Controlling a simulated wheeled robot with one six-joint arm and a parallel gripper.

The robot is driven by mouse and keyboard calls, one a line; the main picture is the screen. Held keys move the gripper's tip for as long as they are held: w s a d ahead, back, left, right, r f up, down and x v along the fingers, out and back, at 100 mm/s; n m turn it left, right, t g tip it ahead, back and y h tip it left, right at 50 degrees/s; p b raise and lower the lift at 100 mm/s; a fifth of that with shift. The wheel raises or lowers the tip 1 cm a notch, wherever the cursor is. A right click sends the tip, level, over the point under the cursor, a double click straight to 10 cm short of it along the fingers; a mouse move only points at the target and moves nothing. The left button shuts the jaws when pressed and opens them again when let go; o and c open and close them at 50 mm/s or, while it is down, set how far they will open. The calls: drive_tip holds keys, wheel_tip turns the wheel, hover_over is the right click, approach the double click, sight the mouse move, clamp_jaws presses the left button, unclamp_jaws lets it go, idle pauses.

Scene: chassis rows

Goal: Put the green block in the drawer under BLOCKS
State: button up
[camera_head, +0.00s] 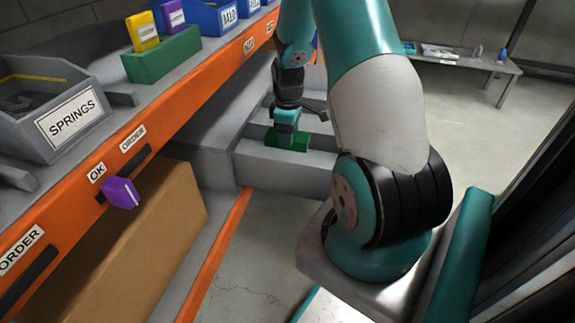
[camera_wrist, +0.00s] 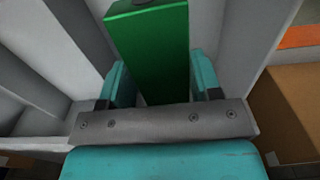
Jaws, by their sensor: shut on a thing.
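The green block (camera_head: 287,141) is in my gripper (camera_head: 287,124), at an open grey drawer (camera_head: 285,172) that sticks out from the shelf unit. In the wrist view the green block (camera_wrist: 152,50) stands between the two teal fingers of my gripper (camera_wrist: 158,85), with pale drawer walls (camera_wrist: 228,40) around it. The block looks level with the drawer's rim in the head view. I cannot tell whether it touches the drawer's floor. No BLOCKS label is readable in either view.
An orange-edged shelf (camera_head: 190,105) at left carries a SPRINGS bin (camera_head: 70,120), a green bin (camera_head: 162,58) with a yellow piece, and blue bins (camera_head: 212,17). A cardboard box (camera_head: 150,235) sits below. A low bench (camera_head: 465,62) stands far right.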

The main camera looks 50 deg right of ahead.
wheel_tip(320, 180, down, 9)
drive_tip(key=b, duration=0.3)
drive_tip(key=shift+r, duration=0.15)
drive_tip(key=o, duration=1.3)
wheel_tip(320, 180, up, 12)
drive_tip(key=p, duration=0.5)
drive_tip(key=shift+p, duration=0.35)
